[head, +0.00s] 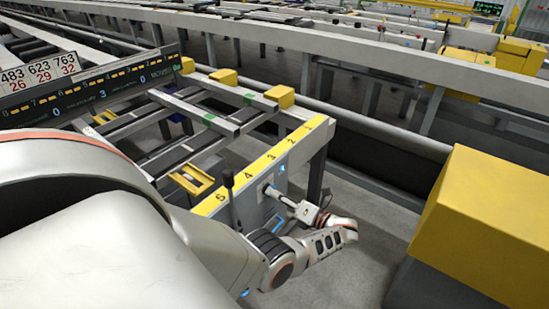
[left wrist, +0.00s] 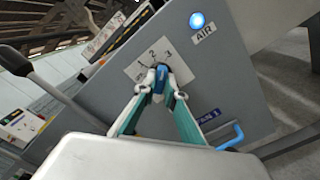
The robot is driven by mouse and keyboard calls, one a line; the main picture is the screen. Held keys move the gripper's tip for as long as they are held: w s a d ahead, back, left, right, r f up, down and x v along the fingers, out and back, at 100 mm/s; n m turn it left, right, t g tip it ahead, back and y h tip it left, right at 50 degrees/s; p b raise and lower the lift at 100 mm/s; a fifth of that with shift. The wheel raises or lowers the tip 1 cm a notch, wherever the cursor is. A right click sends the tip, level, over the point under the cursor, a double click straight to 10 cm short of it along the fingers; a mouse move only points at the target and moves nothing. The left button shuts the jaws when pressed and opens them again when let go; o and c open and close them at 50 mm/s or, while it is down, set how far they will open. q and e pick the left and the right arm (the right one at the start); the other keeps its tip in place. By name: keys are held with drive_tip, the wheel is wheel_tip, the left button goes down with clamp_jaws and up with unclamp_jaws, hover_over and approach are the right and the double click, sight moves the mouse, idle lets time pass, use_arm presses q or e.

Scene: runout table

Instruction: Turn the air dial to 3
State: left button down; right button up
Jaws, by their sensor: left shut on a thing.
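The air dial (left wrist: 159,80) is a small dark-blue knob on a grey panel, on a white plate (left wrist: 141,72) marked 1, 2 and 3. My left gripper (left wrist: 160,88) is shut on the dial, with a fingertip on each side of it. The fingers cover much of the knob, so I cannot tell which number it points at. In the head view my left gripper (head: 270,190) reaches the grey panel (head: 252,204) below the yellow numbered strip. A lit blue lamp (left wrist: 197,21) sits above the AIR label (left wrist: 204,33). My right gripper is not in view.
A blue handle (left wrist: 231,137) sticks out at the panel's lower right. A black-knobbed lever (head: 228,182) stands at the panel's left in the head view. A large yellow block (head: 490,220) is at right. Open floor lies between it and the panel.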

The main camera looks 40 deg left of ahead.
use_arm(q)
drive_tip(key=shift+m, duration=0.9)
drive_tip(key=c, duration=2.1)
unclamp_jaws()
drive_tip(key=shift+r, duration=0.15)
wheel_tip(320, 180, up, 10)
drive_tip(key=shift+o, duration=0.4)
